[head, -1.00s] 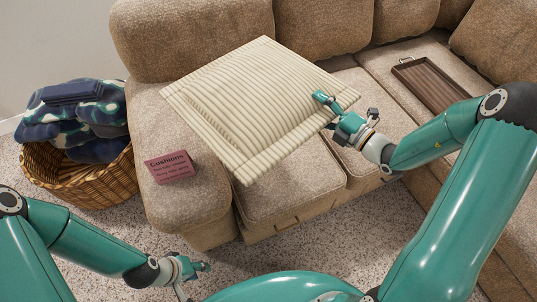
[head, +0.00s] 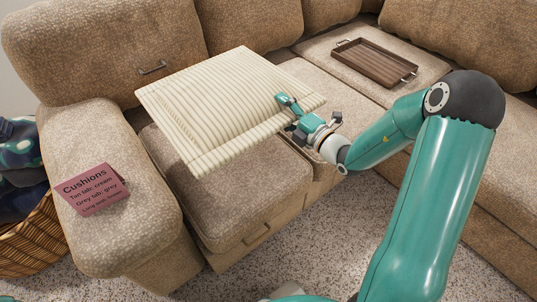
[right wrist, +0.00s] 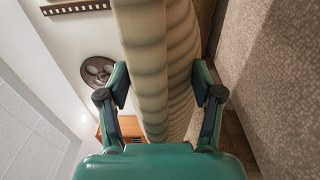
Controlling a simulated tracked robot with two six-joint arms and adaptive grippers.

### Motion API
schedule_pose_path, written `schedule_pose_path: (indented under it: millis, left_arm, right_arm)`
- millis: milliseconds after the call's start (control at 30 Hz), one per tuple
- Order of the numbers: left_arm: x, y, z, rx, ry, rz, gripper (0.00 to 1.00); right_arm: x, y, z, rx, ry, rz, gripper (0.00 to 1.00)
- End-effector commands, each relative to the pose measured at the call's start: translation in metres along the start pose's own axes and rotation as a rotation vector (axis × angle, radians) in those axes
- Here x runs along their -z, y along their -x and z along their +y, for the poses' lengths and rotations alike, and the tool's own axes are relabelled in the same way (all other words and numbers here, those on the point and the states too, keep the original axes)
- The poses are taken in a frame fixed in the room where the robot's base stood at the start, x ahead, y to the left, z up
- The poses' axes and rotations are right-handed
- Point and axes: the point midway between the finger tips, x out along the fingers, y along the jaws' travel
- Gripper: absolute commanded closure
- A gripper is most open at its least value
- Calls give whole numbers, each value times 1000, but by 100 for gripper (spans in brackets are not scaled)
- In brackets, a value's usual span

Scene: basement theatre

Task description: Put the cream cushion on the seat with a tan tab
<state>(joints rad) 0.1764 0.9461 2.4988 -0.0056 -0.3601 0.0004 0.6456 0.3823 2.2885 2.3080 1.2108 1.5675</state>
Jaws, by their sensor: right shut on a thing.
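The cream ribbed cushion (head: 215,100) is held tilted above the left seats of the brown sofa in the head view. My right gripper (head: 293,112) is shut on its right edge. In the right wrist view, the cushion (right wrist: 158,70) lies between both fingers of my right gripper (right wrist: 161,92). The left seat (head: 225,205) shows below the cushion, and a second seat (head: 330,100) is to its right. The cushion hides parts of the seats and backrest. My left gripper is out of view.
A wooden tray (head: 375,62) lies on the right seat section. A wicker basket (head: 30,235) with blue cloth stands left of the armrest.

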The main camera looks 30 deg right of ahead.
Motion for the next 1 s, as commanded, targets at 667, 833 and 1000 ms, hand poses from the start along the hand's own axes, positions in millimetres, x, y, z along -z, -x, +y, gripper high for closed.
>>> schedule_pose_path:
  millis: [667,833,1000]
  left_arm:
    - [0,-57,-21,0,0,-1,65]
    - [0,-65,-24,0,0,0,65]
    - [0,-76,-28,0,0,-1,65]
  right_arm:
    - [0,1,-134,-4,2,1,100]
    - [0,2,-150,-3,-1,2,100]
    - [0,2,-174,-2,0,1,100]
